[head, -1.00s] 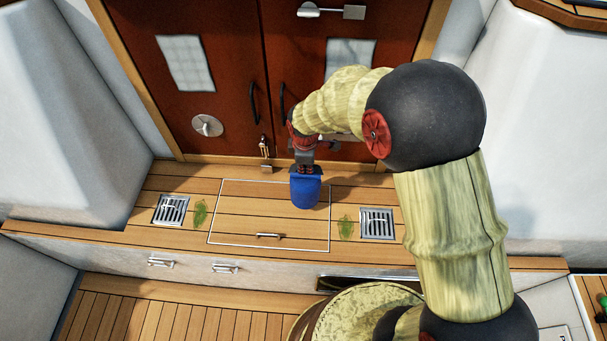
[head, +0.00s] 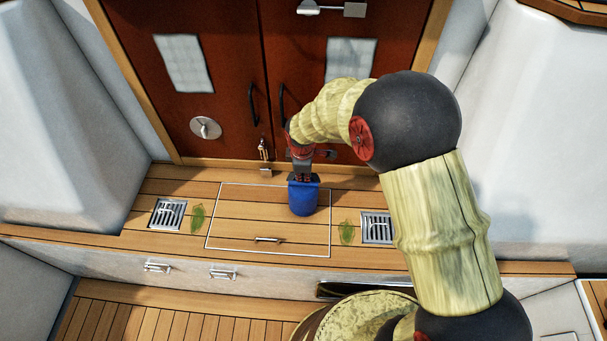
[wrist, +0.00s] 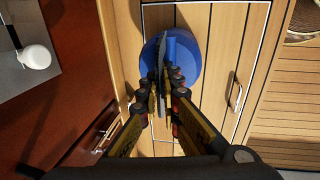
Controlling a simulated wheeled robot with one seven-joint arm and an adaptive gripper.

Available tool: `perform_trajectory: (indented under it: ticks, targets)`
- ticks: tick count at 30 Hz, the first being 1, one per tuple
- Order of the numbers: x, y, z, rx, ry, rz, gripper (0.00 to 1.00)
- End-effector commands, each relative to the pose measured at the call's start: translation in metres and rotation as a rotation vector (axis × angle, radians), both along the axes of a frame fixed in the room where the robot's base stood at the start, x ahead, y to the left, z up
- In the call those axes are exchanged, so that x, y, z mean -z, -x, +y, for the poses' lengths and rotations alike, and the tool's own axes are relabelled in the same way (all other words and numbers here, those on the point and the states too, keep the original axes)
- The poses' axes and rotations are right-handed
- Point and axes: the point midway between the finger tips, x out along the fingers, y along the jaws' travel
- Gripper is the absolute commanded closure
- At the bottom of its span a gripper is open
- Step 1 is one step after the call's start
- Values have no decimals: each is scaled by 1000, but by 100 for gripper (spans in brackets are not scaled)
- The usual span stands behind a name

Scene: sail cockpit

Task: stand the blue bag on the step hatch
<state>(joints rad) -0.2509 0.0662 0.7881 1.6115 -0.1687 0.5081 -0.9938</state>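The blue bag (head: 303,199) hangs upright below my gripper (head: 303,178). It is over the right rear part of the step hatch (head: 245,215), a teak panel with a pale outline and a small handle near its front edge. In the wrist view, the fingers of my gripper (wrist: 165,88) close together on the top of the blue bag (wrist: 187,60), which sits over the planks of the hatch (wrist: 220,60). I cannot tell whether the bag's base touches the hatch; the gripper hides part of its top.
Metal grates flank the hatch, left (head: 168,214) and right (head: 376,227), each with a green leaf-like patch beside it. Red-brown doors (head: 215,90) with a latch (head: 264,152) rise behind the step. The left and front parts of the hatch are clear.

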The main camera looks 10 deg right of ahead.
Motion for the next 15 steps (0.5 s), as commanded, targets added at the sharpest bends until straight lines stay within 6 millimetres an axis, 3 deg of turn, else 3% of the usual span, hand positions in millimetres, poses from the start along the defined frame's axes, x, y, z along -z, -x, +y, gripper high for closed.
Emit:
perform_trajectory:
  ticks: [8, 15]
  targets:
    - [0, 1, 0, 0, 1, 1, 78]
    - [0, 1, 0, 0, 1, 1, 77]
